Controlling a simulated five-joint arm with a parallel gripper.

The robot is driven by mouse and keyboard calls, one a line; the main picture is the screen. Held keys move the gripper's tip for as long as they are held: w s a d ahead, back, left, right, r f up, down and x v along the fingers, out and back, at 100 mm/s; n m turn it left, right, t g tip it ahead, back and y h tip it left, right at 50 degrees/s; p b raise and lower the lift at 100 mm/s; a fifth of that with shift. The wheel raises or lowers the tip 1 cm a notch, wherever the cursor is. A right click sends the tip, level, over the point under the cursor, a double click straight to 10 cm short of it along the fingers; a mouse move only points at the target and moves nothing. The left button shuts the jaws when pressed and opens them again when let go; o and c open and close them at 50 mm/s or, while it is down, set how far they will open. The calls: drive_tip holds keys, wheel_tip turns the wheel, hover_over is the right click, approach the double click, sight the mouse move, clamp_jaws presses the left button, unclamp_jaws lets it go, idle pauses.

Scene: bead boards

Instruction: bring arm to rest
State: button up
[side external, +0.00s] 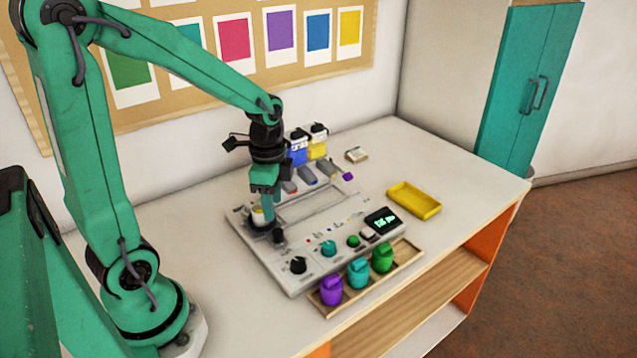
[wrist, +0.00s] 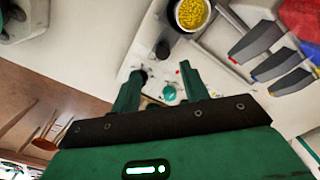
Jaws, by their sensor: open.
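My gripper (side external: 264,200) hangs from my green arm above the left part of the grey control board (side external: 322,268) in the side view. In the wrist view my gripper (wrist: 160,80) has its two green fingers spread apart, with nothing between them. A cup of yellow beads (wrist: 192,14) stands beyond the fingers in the wrist view. It shows partly behind my gripper in the side view (side external: 258,215). Whether a fingertip touches the board or cup, I cannot tell.
A wooden tray (side external: 400,262) with purple, teal and green jars stands at the table's front edge. A yellow tray (side external: 414,200) lies to the right. Blue and yellow dispensers (side external: 308,146) stand behind the board. The table's back right is mostly clear.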

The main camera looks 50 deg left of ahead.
drive_tip(key=s+d+r+n+t, duration=0.2)
drive_tip(key=s+d+r+n, duration=0.1)
drive_tip(key=r, duration=0.3)
drive_tip(key=s+d+r+n+t, duration=0.3)
drive_tip(key=s+r+n, duration=0.1)
drive_tip(key=r+n, duration=0.2)
drive_tip(key=shift+s+d+r+t, duration=0.15)
drive_tip(key=shift+d+t, duration=0.15)
drive_tip(key=shift+d, duration=0.05)
